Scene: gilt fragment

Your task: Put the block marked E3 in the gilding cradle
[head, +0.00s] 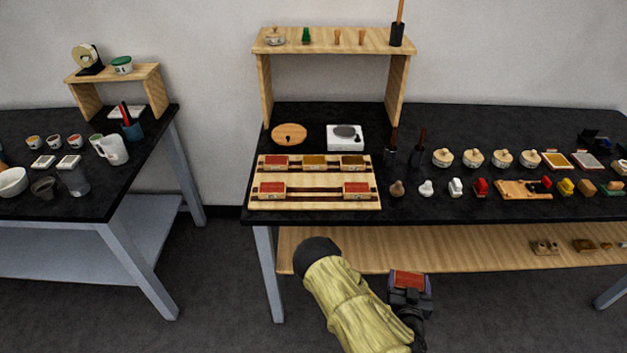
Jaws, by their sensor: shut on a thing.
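My gripper (411,298) is low in front of the black bench, below its front edge. It is shut on a block with a red top (408,279). No marking on this block can be read, so I cannot tell whether it is E3. A pale wooden rack (315,205) on the bench holds several blocks with red or brown tops in two rows. The front row has an empty space in the middle between two red-topped blocks. A low wooden holder (515,190) lies farther right; I cannot tell whether it is the gilding cradle.
The black bench (450,120) carries lidded pots (473,158), small coloured items, a white scale (345,138) and a round wooden board (289,133). A wooden shelf stand (330,40) rises at the back. A second bench (60,205) stands left, with a floor gap between.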

